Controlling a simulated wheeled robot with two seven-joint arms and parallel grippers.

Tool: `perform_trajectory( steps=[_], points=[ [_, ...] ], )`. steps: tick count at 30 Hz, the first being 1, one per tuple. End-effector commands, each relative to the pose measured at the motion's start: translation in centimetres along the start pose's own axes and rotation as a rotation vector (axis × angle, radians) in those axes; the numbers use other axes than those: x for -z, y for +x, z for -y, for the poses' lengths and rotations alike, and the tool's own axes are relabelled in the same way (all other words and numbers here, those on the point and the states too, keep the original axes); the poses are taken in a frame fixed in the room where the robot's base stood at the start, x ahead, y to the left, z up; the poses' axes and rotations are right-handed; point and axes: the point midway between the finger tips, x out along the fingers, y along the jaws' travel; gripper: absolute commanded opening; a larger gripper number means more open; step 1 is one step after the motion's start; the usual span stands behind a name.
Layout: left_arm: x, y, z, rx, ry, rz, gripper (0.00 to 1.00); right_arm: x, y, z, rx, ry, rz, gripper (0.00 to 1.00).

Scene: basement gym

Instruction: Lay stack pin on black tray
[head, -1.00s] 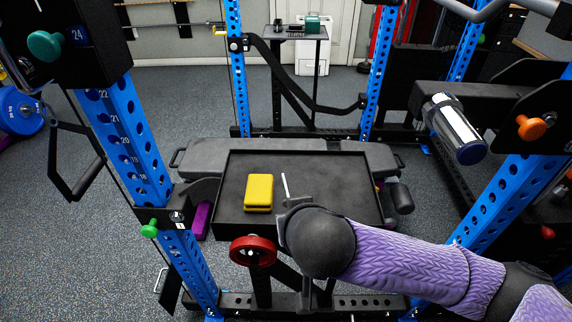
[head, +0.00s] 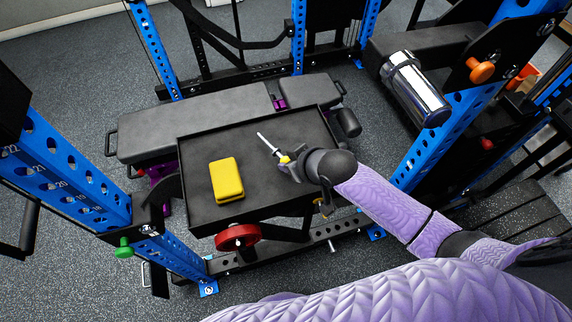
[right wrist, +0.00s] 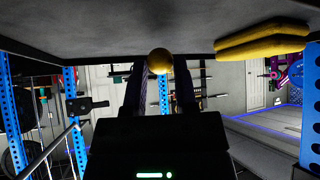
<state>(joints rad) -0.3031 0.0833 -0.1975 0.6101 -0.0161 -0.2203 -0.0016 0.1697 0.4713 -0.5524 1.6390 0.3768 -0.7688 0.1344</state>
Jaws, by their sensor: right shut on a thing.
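The stack pin has a thin silver shaft (head: 268,143) and a yellow knob (head: 284,159). My right gripper (head: 289,166) is shut on it at the knob end, over the right part of the black tray (head: 205,155). The shaft points away to the upper left in the head view. In the right wrist view the round yellow knob (right wrist: 160,62) sits between the fingers, close to the dark tray surface (right wrist: 110,30). I cannot tell whether the pin touches the tray. My left gripper is not in view.
A yellow block (head: 226,180) lies on the tray, left of the pin; it also shows in the right wrist view (right wrist: 262,42). A grey bench (head: 210,117) runs behind the tray. Blue rack posts (head: 70,175) stand at both sides.

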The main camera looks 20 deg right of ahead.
Motion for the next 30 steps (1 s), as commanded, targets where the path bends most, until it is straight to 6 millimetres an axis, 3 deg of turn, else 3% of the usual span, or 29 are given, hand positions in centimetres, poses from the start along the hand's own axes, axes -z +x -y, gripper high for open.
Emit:
perform_trajectory(
  steps=[3, 11, 12, 17, 26, 30],
  points=[
    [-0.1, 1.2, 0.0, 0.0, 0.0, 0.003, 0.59, -1.6, 1.7, 0.1, 0.001, 0.001, 0.002, 0.0],
    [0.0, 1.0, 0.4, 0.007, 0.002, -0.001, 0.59, -1.5, 1.6, 0.1, 0.001, 0.0, 0.001, 0.0],
    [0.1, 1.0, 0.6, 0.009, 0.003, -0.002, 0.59, -1.5, 1.6, 0.1, 0.001, 0.0, 0.001, 0.4],
    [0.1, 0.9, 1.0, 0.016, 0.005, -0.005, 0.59, -1.5, 1.6, 0.1, 0.001, 0.0, 0.001, 0.71],
    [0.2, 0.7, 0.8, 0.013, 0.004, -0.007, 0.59, -1.2, 1.3, 0.1, 0.001, 0.0, 0.0, 0.71],
    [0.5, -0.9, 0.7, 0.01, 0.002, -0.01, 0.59, -1.0, -1.4, 0.0, 0.0, -0.001, 0.001, 0.71]
  ],
)
